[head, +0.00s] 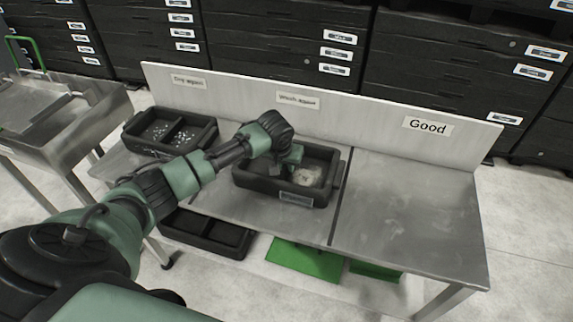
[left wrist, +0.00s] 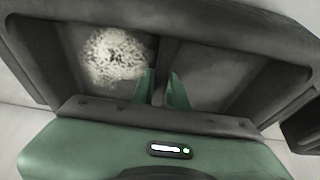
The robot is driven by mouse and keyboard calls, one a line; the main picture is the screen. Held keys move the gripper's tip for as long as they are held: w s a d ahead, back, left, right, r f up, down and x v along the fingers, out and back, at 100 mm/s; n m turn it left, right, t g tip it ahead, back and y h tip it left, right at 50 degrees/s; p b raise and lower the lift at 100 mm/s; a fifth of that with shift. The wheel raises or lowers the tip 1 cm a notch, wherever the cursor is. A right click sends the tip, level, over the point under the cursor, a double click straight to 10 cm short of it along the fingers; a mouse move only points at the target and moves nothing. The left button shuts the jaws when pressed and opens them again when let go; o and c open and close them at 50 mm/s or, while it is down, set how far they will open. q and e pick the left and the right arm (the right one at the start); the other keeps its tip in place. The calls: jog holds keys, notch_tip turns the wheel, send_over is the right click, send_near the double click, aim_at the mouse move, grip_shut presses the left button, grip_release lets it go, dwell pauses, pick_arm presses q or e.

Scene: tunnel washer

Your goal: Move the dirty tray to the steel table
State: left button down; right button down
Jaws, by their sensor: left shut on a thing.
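The dirty tray (head: 263,188) is a black two-compartment tray with a pale, speckled stain in its right compartment and a label on its front. It is at the middle section of the steel table (head: 408,215), below the "Wash again" sign. I cannot tell whether it rests fully on the top. My left gripper (head: 290,158) reaches into it from above. In the left wrist view, the green fingers (left wrist: 161,92) are shut on the tray's middle divider (left wrist: 160,66), with the stain (left wrist: 113,54) beside them. My right gripper is out of view.
Another black divided tray (head: 208,139) with small white specks stands at the table's left, below "Dry again". The "Good" section on the right is bare. A black tray (head: 205,236) and green pieces (head: 305,260) are under the table. A steel cart (head: 88,108) stands left.

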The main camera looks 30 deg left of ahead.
pick_arm(q)
jog(key=c, duration=1.4)
grip_release()
jog(key=v, duration=1.2)
jog(key=shift+r, duration=0.15)
